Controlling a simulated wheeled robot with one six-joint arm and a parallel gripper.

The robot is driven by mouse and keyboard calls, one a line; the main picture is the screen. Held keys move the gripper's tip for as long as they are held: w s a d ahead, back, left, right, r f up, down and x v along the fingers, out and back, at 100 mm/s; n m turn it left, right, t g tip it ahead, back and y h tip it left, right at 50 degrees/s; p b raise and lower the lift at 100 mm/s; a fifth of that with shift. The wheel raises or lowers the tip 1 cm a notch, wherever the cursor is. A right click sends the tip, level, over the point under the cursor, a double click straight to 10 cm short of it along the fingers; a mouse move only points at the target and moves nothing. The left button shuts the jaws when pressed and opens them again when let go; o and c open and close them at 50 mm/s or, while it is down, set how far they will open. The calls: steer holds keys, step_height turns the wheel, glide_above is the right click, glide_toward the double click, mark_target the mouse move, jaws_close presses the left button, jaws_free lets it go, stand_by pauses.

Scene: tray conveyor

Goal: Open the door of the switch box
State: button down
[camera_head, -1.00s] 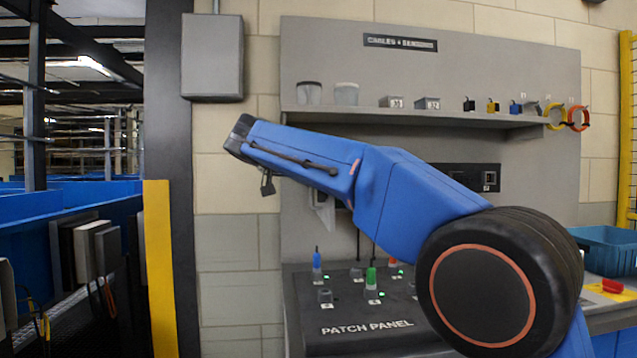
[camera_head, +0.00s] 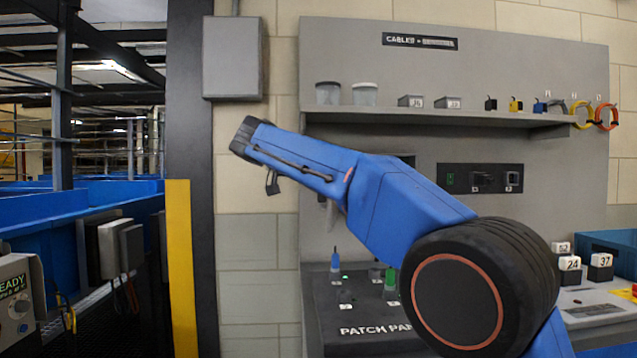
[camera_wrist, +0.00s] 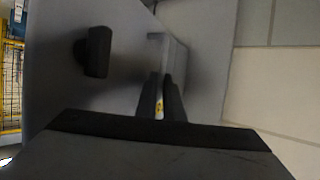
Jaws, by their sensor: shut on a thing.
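In the wrist view my gripper (camera_wrist: 166,98) has its two dark fingers close together. They are shut on a thin grey part, which looks like the edge of the switch box door (camera_wrist: 170,50); a small yellow mark shows between the fingers. A dark knob (camera_wrist: 95,52) stands out from the grey surface to the left. In the head view my blue arm hides the gripper and most of the switch box. Only a small pale grey piece shows under the arm, and I cannot tell how far the door stands open.
A shelf (camera_head: 450,116) with cups and small parts runs above my arm. The patch panel (camera_head: 345,310) with plugs lies below. A grey wall box (camera_head: 233,57) hangs at upper left, beside a dark post with a yellow guard (camera_head: 181,265). Numbered blocks (camera_head: 600,267) stand at right.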

steer(key=c, duration=1.9)
jaws_free()
steer(key=shift+w+f, duration=0.2)
steer(key=shift+f, duration=0.15)
steer(key=shift+r, duration=0.1)
steer(key=v, duration=1.7)
steer(key=shift+s+a+r, duration=0.15)
steer(key=shift+s, duration=0.05)
